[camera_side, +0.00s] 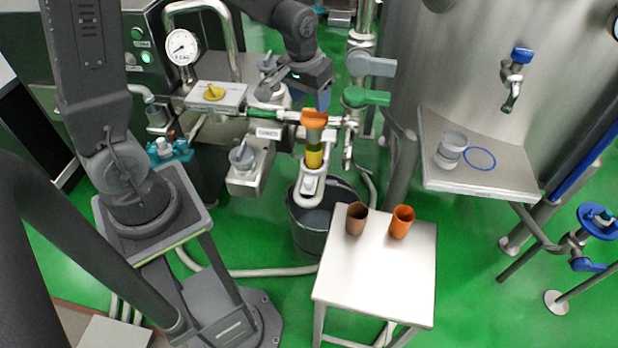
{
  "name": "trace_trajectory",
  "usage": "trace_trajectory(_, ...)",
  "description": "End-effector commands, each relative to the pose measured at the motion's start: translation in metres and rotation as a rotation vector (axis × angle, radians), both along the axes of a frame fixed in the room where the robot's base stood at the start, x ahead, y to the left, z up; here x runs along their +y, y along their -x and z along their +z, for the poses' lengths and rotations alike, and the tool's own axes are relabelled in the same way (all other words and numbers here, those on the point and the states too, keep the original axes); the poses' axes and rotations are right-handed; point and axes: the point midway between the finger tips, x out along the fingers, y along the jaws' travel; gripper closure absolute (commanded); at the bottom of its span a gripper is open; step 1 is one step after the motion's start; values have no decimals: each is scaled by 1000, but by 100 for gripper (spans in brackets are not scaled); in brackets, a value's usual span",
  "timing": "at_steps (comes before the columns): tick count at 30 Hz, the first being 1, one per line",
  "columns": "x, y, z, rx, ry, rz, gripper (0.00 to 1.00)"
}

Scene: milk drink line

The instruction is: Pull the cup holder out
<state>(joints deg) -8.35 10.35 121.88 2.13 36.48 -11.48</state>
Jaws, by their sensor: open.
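A pale metal piece with a rounded, looped end (311,194) sticks out toward the viewer below the pipework; it looks like the cup holder. A yellow cylinder (314,158) stands upright above its loop, and an orange funnel-like cup (314,118) is above that. My gripper (322,101) is open, pointing down just above the orange cup at the pipework. The fingertips are small and partly hidden, so I cannot tell whether they touch anything. The holder is below my gripper and apart from it.
A brown cup (356,218) and an orange cup (402,221) stand on a small metal table (375,285). A black bucket (310,238) is under the holder. Green (367,97) and grey (371,64) valve handles are close right of my gripper. A shelf (478,182) holds a clear cup (451,148).

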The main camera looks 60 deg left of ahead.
Motion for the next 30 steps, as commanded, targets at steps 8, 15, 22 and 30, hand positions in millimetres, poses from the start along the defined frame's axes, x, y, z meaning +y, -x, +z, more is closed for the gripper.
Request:
trace_trajectory(8,33,-34,-121,133,28,133,44)
trace_trajectory(15,46,-36,-187,189,42,199,44)
trace_trajectory(22,48,-35,-207,200,45,209,44)
trace_trajectory(30,49,-33,-256,201,45,208,44)
